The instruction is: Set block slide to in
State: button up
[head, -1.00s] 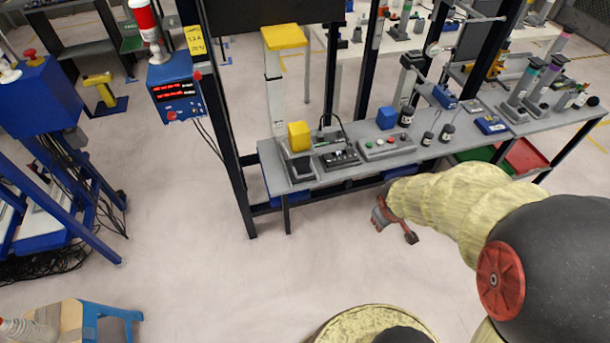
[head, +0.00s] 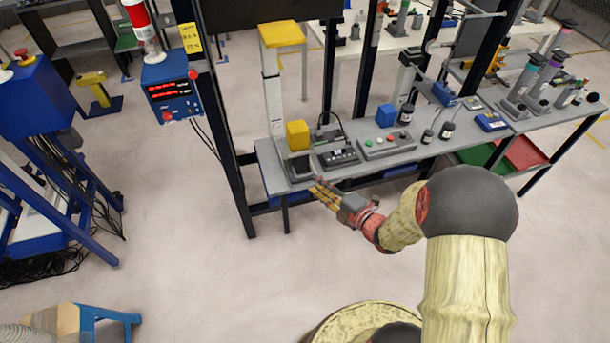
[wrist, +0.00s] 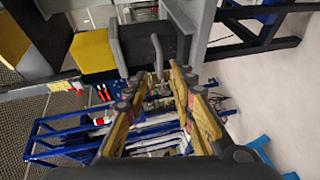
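The block slide appears to be the unit at the left end of the bench, with a yellow block (head: 297,134) behind a dark grey part (head: 299,166). In the wrist view the yellow block (wrist: 92,52) is at upper left, beside a dark grey body (wrist: 140,45) with a bent grey handle (wrist: 157,52). My gripper (head: 318,190) is just off the bench's front edge, close to the unit and pointing left. In the wrist view my gripper (wrist: 163,85) has its yellow fingers spread, with nothing between them. The handle is just beyond the fingertips, apparently not held.
The bench (head: 408,155) carries a black control box (head: 338,156), a button box (head: 387,144) and a blue block (head: 386,115). A dark upright post (head: 228,130) stands left of the unit. The floor in front is clear.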

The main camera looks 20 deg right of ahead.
aim_at(305, 175)
jog(key=b+x, duration=0.2)
jog(key=x, duration=0.5)
jog(key=shift+w+f, duration=0.1)
jog(key=shift+w, duration=0.05)
jog(key=shift+c, duration=0.3)
grip_shut()
dwell(0.5)
